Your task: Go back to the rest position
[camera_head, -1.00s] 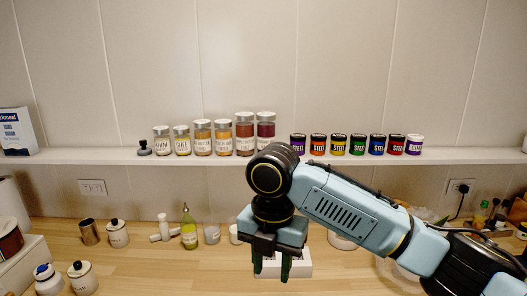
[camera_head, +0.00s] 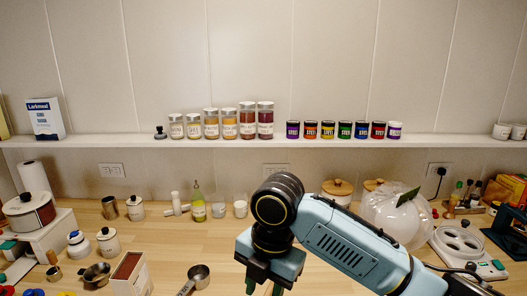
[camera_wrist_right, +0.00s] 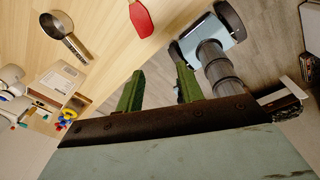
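My right arm comes in from the right in the head view. Its gripper (camera_head: 264,287) points down in front of the counter, cut off by the bottom edge. In the right wrist view the two green fingers of this gripper (camera_wrist_right: 160,78) stand apart with nothing between them. Below and beyond them are the wooden counter and the grey floor. My left gripper shows in neither view.
The wooden counter (camera_head: 165,240) carries a metal scoop (camera_head: 194,278), lidded canisters (camera_head: 107,241), a green oil bottle (camera_head: 198,205) and a white scale (camera_head: 466,247). The wall shelf (camera_head: 90,141) holds several jars. A red spatula (camera_wrist_right: 140,18) lies near the counter edge.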

